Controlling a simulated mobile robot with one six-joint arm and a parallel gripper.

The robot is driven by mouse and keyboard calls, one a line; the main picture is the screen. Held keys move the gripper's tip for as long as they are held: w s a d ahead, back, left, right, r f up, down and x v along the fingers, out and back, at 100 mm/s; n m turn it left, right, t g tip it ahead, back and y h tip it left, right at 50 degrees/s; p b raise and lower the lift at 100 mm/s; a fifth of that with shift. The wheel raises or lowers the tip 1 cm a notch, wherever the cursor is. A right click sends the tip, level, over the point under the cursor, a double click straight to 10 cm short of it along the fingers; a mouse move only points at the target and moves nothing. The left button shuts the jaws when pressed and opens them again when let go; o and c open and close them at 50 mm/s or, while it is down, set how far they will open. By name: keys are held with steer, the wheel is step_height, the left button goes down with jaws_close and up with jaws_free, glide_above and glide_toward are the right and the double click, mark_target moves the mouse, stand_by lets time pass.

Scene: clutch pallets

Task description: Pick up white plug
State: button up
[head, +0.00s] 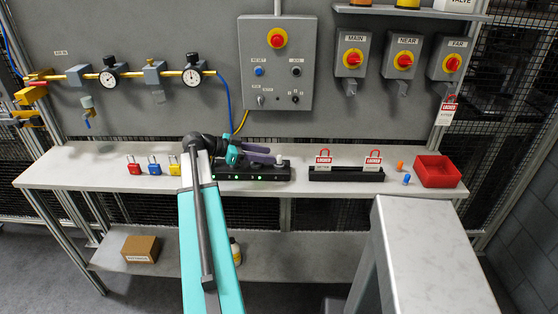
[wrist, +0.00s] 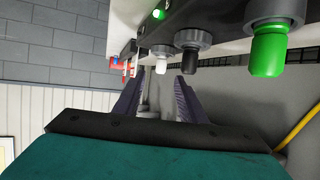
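The white plug (wrist: 160,66) shows in the wrist view with a grey knurled collar, set in a dark rack. My gripper (wrist: 160,84) is open and empty, its two purple fingers apart. The plug appears between the fingers from side to side and just above their tips in the picture; I see no contact. In the head view my gripper (head: 272,158) is over the dark rack with green lights (head: 236,178). There the white plug cannot be made out behind my arm and gripper.
A black plug (wrist: 190,60) and a larger green plug (wrist: 268,52) stand beside the white one. On the bench are red, blue and yellow padlocks (head: 154,168), a second black rack (head: 346,174) and a red bin (head: 437,171). A grey control box (head: 277,62) hangs behind.

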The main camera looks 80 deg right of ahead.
mark_target(278, 156)
steer(key=p+x, duration=0.1)
steer(key=x, duration=0.2)
steer(key=shift+s+d+p, duration=0.15)
steer(key=shift+s+p, duration=0.1)
steer(key=shift+p, duration=0.15)
steer(key=shift+s+d+f, duration=0.2)
steer(key=shift+s+f, duration=0.1)
jaws_close()
